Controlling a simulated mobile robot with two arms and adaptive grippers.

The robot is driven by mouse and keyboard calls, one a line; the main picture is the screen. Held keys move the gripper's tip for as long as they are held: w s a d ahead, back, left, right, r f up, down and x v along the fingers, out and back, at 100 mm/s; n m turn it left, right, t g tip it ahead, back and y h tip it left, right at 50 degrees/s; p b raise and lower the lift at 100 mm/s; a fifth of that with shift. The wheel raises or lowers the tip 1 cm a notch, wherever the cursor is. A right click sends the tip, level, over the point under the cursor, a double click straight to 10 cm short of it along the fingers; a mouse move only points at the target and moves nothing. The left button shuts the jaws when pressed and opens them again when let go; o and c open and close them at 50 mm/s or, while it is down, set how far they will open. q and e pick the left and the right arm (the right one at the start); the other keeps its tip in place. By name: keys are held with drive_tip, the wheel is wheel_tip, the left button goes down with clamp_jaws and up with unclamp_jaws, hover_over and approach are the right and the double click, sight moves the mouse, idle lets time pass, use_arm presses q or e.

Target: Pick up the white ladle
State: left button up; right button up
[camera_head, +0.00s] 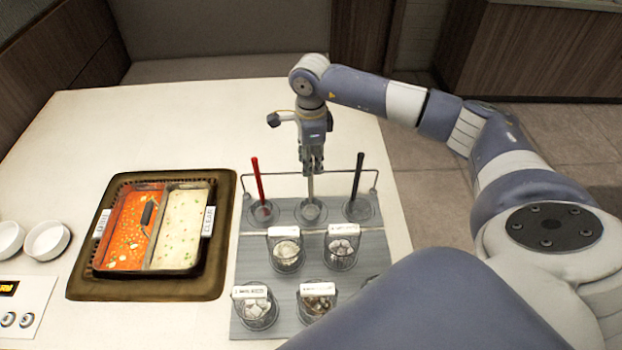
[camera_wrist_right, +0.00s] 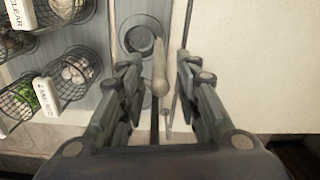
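The white ladle (camera_head: 311,187) stands upright in the middle well of the rack, between a red-handled ladle (camera_head: 257,180) on its left and a black-handled ladle (camera_head: 357,177) on its right. My right gripper (camera_head: 312,170) points down over the white ladle at the top of its handle. In the right wrist view the pale handle (camera_wrist_right: 160,72) lies between the two fingers (camera_wrist_right: 160,75), with a gap on each side. The fingers are open. My left gripper is in neither view.
Wire baskets (camera_head: 286,251) with white labels stand on the grey board in front of the ladles. A dark tray (camera_head: 78,285) with a two-part red and white soup pot is at left. White bowls (camera_head: 47,240) stand at the far left. The table behind is clear.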

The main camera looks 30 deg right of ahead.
clamp_jaws()
